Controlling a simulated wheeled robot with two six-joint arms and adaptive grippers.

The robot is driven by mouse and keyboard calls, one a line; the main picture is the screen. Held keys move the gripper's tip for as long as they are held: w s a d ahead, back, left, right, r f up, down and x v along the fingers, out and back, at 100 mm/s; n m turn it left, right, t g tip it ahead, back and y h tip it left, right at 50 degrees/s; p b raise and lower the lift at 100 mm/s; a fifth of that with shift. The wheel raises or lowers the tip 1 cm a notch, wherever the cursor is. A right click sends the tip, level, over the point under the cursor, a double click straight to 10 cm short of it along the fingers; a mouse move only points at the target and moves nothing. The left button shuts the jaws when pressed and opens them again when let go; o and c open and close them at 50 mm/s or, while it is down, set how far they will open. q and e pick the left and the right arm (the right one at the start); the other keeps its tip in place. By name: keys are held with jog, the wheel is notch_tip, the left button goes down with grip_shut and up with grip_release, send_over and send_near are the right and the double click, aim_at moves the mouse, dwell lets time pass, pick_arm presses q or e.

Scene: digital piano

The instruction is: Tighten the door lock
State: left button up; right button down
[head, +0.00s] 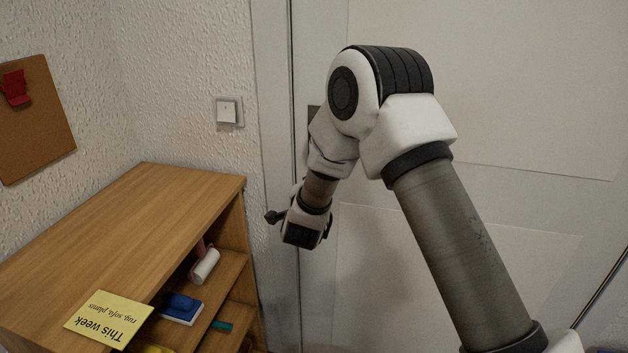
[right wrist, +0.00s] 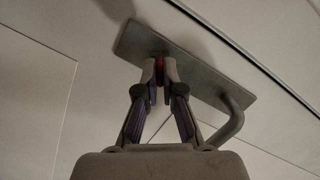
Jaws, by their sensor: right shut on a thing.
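The white door (head: 460,80) has a grey metal lock plate (right wrist: 205,82), with a bent lever handle (right wrist: 232,122) on it in the right wrist view. My right gripper (right wrist: 160,72) is shut on a small red piece (right wrist: 160,64) at the plate, which looks like the lock's turn piece. The fingers hide most of it, so its angle cannot be told. In the head view my right arm reaches to the door's left edge, and its wrist hides the fingertips and most of the plate. My left gripper is not in view.
A wooden shelf (head: 120,215) stands at the left, close to my right gripper. It holds a yellow note (head: 108,318), a white roll (head: 205,266) and a blue item (head: 181,305). A light switch (head: 228,111) and corkboard (head: 35,120) are on the wall.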

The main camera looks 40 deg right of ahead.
jog(key=m+t+b, duration=0.1)
jog(key=m+b, duration=0.2)
jog(key=b, duration=0.3)
jog(key=shift+r+m, duration=0.15)
jog(key=shift+m, duration=0.25)
jog(key=m+b, duration=0.3)
jog(key=b, duration=0.3)
jog(key=shift+d+t+h, duration=0.1)
jog(key=shift+t+h, duration=0.2)
dwell(0.3)
dwell(0.5)
